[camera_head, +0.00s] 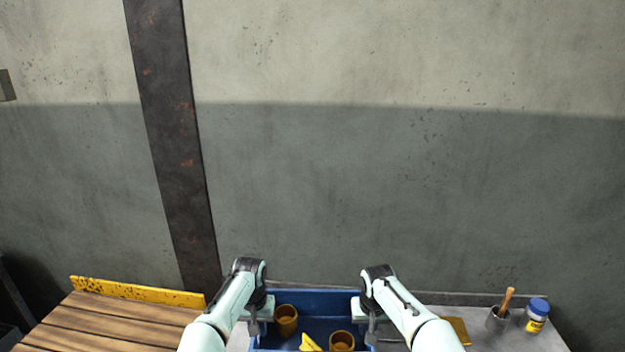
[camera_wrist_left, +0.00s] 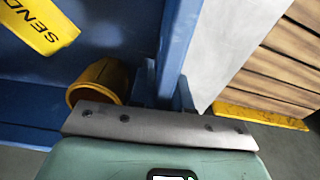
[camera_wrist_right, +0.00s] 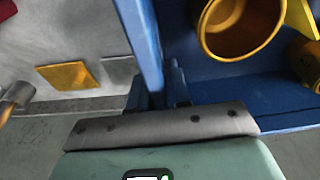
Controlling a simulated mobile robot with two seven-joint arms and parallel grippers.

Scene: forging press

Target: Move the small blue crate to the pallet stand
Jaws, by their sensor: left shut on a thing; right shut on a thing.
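The small blue crate (camera_head: 322,299) is at the bottom centre of the head view, with yellow cups (camera_head: 286,318) and a yellow tag (camera_head: 309,343) inside. My left gripper (camera_head: 260,322) is shut on its left wall, which also shows in the left wrist view (camera_wrist_left: 180,45). My right gripper (camera_head: 371,325) is shut on its right wall, seen in the right wrist view (camera_wrist_right: 142,40). The fingertips are partly hidden by the walls. The pallet stand (camera_head: 115,324), with wooden slats, is left of the crate. I cannot tell whether the crate is clear of the grey table.
A yellow board (camera_head: 135,291) edges the stand's back. The visible slats are clear.

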